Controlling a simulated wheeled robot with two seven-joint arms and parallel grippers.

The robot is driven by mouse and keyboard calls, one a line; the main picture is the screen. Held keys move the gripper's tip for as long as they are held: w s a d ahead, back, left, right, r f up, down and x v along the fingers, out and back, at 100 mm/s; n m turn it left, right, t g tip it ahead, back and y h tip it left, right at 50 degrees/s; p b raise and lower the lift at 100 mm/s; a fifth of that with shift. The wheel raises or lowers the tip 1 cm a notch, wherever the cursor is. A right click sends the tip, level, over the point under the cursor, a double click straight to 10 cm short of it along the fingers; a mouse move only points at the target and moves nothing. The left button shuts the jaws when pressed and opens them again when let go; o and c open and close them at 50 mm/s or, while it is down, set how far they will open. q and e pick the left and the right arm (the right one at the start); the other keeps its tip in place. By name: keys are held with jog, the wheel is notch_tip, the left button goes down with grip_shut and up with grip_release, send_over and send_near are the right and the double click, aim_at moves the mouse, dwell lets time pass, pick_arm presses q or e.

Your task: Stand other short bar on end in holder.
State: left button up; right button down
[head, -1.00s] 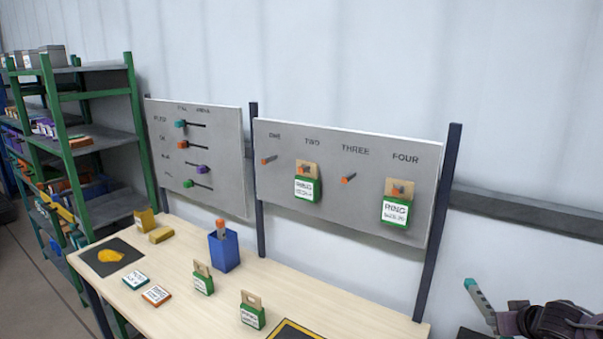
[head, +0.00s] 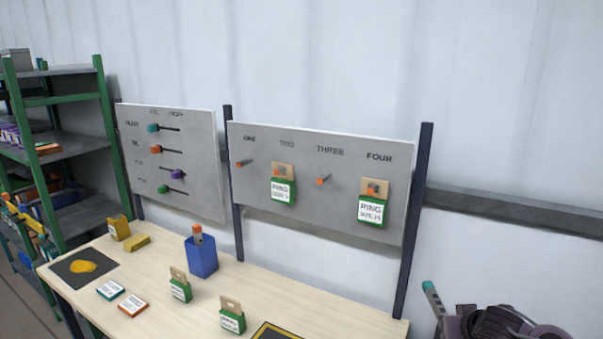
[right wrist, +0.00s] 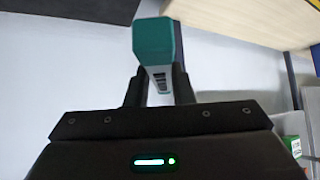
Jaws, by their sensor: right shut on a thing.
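My right gripper (right wrist: 158,85) is shut on a short bar (right wrist: 155,55) with a teal end and a pale, marked shaft. In the head view this bar (head: 433,301) sticks up, tilted, at the lower right, beyond the table's right end; the fingers there are hard to make out. The blue holder (head: 203,262) stands on the table toward the back, far left of the gripper. An orange-ended bar (head: 198,236) stands upright in it. My left gripper is out of view.
Two pegboards stand behind the table (head: 290,287); the right board (head: 335,155) carries two green-and-white packets. Two hang-tab packets (head: 181,290) (head: 232,320) stand in front of the holder. Flat cards, yellow blocks and a dark mat (head: 62,268) lie at left.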

jog(key=s+a+r+n+y, duration=0.1)
jog(key=s+a, duration=0.1)
jog(key=a, duration=0.6)
jog(key=s+a+r+n, duration=0.1)
jog(key=s+a+r, duration=0.15)
jog(key=a, duration=0.55)
jog(key=s+a+r, duration=0.4)
jog(key=s+a, duration=0.1)
jog(key=s, duration=0.2)
notch_tip(320, 180, down, 8)
jog(key=b, duration=0.8)
jog(key=s+a+r+p, duration=0.5)
jog(key=s+r+p, duration=0.2)
jog(key=p, duration=0.3)
jog(key=shift+s+a+r+m, duration=0.2)
jog(key=shift+s+r+m, duration=0.15)
jog(key=shift+s, duration=0.15)
jog(key=shift+w, duration=0.1)
